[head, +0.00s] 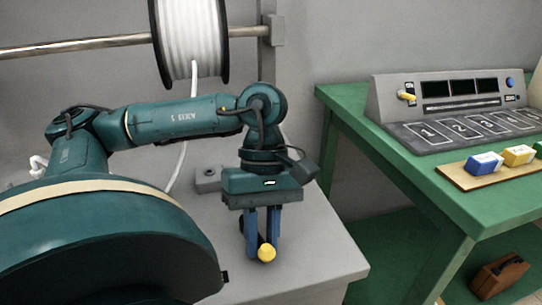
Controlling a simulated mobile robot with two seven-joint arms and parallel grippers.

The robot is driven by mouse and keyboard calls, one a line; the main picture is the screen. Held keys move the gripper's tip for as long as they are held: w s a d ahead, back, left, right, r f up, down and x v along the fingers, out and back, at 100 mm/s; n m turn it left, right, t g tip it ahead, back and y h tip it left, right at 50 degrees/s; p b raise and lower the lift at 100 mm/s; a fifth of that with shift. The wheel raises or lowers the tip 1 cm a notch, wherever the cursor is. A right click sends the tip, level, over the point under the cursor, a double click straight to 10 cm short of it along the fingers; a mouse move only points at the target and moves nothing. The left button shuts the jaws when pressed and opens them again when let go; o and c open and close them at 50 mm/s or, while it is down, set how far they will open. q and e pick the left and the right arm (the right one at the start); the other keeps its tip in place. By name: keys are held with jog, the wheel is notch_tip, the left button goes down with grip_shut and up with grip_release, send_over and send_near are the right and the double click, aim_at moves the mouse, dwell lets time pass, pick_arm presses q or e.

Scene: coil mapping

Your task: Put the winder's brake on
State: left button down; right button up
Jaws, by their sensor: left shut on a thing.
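My left gripper (262,246) points down over the grey bench top, with its blue fingers closed on a yellow knob (266,254). The knob looks like the handle of the winder's brake, but the fingers hide most of what is under it. The winder's white spool (190,38) with black rims hangs on a metal rod above and behind my left arm. A white strand runs down from the spool behind the arm. My right gripper is not in view.
A small grey block (208,180) sits on the bench top (318,262) behind the gripper. A green table (440,190) at the right carries a grey console (440,98) with numbered pads and a board of coloured blocks (484,162). A brown box (498,274) lies below the table.

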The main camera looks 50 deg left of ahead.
pick_arm(q)
jog(key=shift+d, duration=0.1)
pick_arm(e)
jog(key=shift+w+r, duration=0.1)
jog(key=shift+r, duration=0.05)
pick_arm(q)
jog(key=c, duration=1.3)
grip_release()
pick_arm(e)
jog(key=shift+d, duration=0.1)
pick_arm(q)
jog(key=shift+r, duration=0.1)
jog(key=p+v, duration=0.5)
jog(key=v, duration=0.8)
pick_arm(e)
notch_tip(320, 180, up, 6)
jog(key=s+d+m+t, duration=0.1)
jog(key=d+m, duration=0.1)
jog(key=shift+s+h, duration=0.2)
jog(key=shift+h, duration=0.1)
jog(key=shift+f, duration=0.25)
